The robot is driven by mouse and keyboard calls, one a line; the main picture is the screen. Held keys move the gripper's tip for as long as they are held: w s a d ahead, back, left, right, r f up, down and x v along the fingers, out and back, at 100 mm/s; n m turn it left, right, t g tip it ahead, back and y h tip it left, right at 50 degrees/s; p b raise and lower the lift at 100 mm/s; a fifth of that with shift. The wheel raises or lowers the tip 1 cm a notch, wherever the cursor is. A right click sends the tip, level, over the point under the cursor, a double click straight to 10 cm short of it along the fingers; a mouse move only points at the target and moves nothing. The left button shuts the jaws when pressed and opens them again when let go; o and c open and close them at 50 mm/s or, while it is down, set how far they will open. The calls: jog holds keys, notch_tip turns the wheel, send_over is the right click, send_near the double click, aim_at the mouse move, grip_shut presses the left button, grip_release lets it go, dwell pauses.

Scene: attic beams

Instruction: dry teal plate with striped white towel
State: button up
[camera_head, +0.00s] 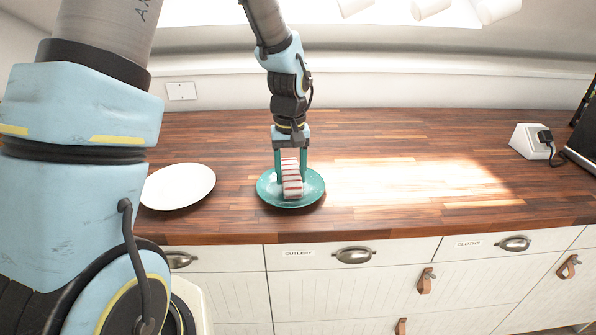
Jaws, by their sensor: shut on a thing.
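The teal plate (312,192) lies on the wooden counter, near its front edge and just left of the sunlit patch. The white towel with red stripes (292,184) is a small folded block over the middle of the plate. My gripper (291,178) points down above the plate, shut on the towel, with one teal finger at each side. The towel's lower end appears to touch the plate. It hides the middle of the plate, so I cannot tell whether the surface is wet.
A white plate (178,186) lies on the counter to the left, partly behind my arm. A white socket box (530,141) with a black plug stands at the right. The wooden counter (400,150) is clear between. Drawers with handles (354,255) are below the front edge.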

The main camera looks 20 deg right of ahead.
jog(key=shift+w+a+r, duration=0.1)
jog(key=shift+a, duration=0.6)
notch_tip(320, 180, up, 5)
jog(key=p, duration=0.4)
jog(key=shift+r, duration=0.2)
jog(key=shift+f, duration=0.2)
jog(key=shift+d+f+b, duration=0.35)
jog(key=shift+f+b, duration=0.25)
jog(key=shift+f, duration=0.25)
jog(key=shift+d+f+b, duration=0.3)
jog(key=shift+f+b, duration=0.25)
jog(key=shift+f, duration=0.25)
